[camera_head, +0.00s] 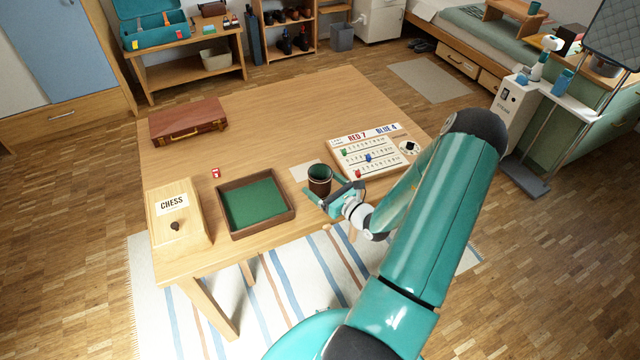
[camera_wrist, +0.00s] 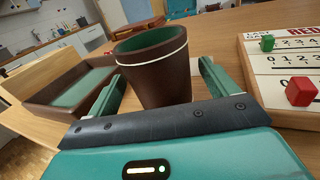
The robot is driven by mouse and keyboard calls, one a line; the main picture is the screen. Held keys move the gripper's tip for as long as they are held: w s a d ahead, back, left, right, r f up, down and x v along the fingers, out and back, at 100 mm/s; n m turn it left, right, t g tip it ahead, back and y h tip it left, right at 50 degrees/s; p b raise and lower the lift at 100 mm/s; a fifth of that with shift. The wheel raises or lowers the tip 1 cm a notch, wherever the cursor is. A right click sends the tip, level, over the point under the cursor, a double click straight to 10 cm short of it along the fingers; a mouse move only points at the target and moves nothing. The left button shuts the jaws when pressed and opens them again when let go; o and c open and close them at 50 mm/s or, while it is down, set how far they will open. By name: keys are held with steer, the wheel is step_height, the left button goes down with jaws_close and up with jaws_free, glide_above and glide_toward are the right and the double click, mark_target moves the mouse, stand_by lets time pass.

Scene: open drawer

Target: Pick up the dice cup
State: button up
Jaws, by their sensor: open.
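The dice cup (camera_head: 320,181) is brown with a green inside and stands upright on the wooden table near its front edge. In the wrist view the dice cup (camera_wrist: 156,72) shows a pale ring below its rim and sits between my gripper's two fingers. My gripper (camera_head: 334,194) is open around the cup, and it also shows in the wrist view (camera_wrist: 160,88). A finger is on each side of the cup. Gaps show beside the cup, wider on the right; contact cannot be told. The cup's base is hidden behind the gripper's palm.
A brown tray with green lining (camera_head: 286,216) and a box labelled CHESS (camera_head: 190,222) are left of the cup. A red die (camera_head: 216,173) lies behind the tray. A scoreboard (camera_head: 345,160) with coloured pegs is close on the right. A brown case (camera_head: 188,121) lies farther back; the table's middle is clear.

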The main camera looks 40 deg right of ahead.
steer(key=shift+w, duration=0.75)
steer(key=c, duration=1.1)
steer(key=shift+r, duration=0.15)
steer(key=shift+r, duration=0.85)
steer(key=s+a+r, duration=0.2)
steer(key=s+r, duration=0.3)
steer(key=s, duration=0.1)
steer(key=s+a+r, duration=0.2)
steer(key=s+r, duration=0.4)
steer(key=s, duration=0.1)
steer(key=shift+s+a, duration=0.15)
steer(key=shift+a, duration=0.15)
